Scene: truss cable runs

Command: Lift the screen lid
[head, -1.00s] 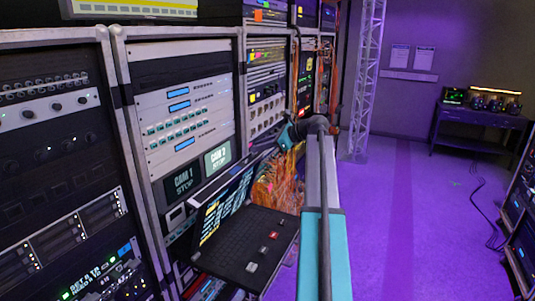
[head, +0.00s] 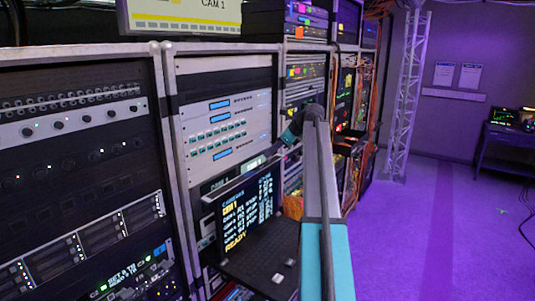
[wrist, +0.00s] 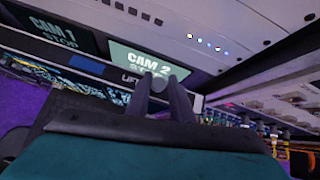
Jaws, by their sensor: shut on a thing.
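The screen lid (head: 246,212) belongs to a fold-out console in the rack. It stands steeply raised, its lit text facing out above the black keyboard deck (head: 258,262). In the wrist view my gripper (wrist: 160,84) has its two dark fingers close together around a small grey round knob (wrist: 159,85) beside a strip lettered "LIFT" (wrist: 129,79). The fingers are shut on that knob, at the lid's upper edge. In the head view my arm reaches to the lid's top, but the fingertips are too small to make out.
In the wrist view the CAM 1 (wrist: 54,34) and CAM 2 (wrist: 138,57) displays lie just beyond the fingers. Rack uprights (head: 172,130) and equipment close in on the left. A truss column (head: 405,100) stands farther back. The purple floor (head: 430,240) at right is open.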

